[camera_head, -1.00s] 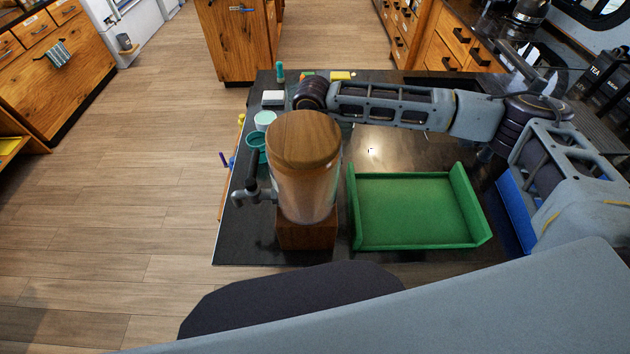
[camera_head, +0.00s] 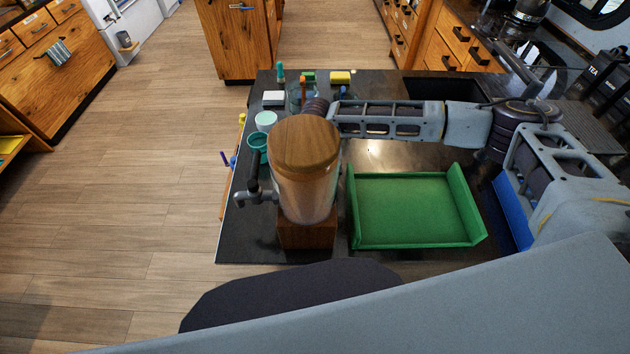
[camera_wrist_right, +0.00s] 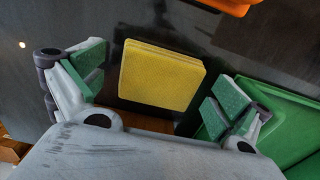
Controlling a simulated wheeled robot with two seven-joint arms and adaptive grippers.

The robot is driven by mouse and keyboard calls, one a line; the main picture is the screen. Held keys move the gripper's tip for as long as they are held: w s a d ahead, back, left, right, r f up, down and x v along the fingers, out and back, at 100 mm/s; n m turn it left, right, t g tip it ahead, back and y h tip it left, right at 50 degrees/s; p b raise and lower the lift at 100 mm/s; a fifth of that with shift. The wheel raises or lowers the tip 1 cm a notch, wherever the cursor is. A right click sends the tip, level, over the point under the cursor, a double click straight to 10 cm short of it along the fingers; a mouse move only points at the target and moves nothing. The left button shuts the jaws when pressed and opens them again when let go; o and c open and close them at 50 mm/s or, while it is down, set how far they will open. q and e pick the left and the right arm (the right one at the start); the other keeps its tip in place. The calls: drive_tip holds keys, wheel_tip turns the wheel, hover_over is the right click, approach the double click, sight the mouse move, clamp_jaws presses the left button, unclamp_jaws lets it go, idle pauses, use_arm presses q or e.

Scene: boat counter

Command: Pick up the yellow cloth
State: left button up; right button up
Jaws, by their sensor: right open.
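The yellow cloth (camera_wrist_right: 160,75) looks like a flat, folded square stack on the dark counter in the right wrist view. My right gripper (camera_wrist_right: 159,88) is open, with one green-padded finger on each side of the cloth and gaps between pads and cloth. I cannot tell the height of the fingers above the counter. In the head view, the gripper and this cloth are hidden behind the wood-topped dispenser (camera_head: 303,185). My left gripper is in neither view.
A green tray (camera_head: 412,210) lies right of the dispenser; its green edge (camera_wrist_right: 285,110) shows right of my gripper. A yellow block (camera_head: 340,77), a white cup (camera_head: 265,120) and a teal cup (camera_head: 256,143) stand on the counter. An orange object (camera_wrist_right: 230,5) is at the wrist view's top.

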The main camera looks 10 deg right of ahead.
drive_tip(key=c, duration=1)
drive_tip(key=shift+r, duration=0.1)
drive_tip(key=shift+r+b, duration=1.2)
drive_tip(key=shift+r, duration=3.75)
drive_tip(key=o, duration=0.4)
drive_tip(key=shift+c, duration=1.4)
drive_tip(key=shift+n, duration=0.3)
